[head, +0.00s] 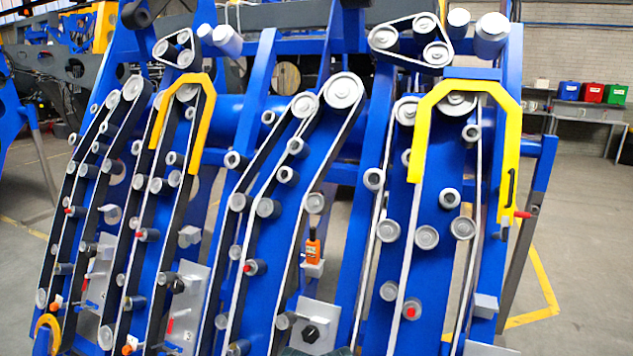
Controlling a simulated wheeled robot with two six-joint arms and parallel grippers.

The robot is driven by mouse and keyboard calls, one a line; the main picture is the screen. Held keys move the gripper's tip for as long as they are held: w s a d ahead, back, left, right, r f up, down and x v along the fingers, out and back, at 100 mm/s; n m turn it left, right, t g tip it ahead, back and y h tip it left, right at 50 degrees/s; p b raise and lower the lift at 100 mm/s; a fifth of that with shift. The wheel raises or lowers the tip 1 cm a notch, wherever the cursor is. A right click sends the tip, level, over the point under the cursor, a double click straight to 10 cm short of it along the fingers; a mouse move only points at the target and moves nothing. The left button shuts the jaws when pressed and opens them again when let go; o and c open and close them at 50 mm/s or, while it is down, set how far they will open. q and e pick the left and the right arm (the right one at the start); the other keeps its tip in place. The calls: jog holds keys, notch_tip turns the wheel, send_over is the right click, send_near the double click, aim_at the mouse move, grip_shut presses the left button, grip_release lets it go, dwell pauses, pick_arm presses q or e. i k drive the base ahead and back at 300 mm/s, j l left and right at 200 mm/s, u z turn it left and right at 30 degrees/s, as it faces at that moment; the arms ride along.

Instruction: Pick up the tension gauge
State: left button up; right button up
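The tension gauge appears to be the small orange handheld device (313,247) in the middle of the head view. It stands upright on a small grey bracket (313,269) on the front of the blue harvester chassis (340,235). A thin stem shows at its top, just below a grey roller (315,203). It lies between two belt runs, and nothing covers its front. Neither of my grippers can be made out in this view. A dark shape at the bottom edge is too cut off to identify.
Black belts, pulleys and several protruding rollers surround the gauge. A yellow guard (186,115) arches at the left, and a larger yellow guard (510,150) at the right. A grey plate with a black knob (310,333) sits below. Blue, red and green bins (592,93) stand far right.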

aim_at(313, 244)
jog(key=z, duration=1.65)
jog(key=j, duration=1.35)
jog(key=k+z, duration=0.05)
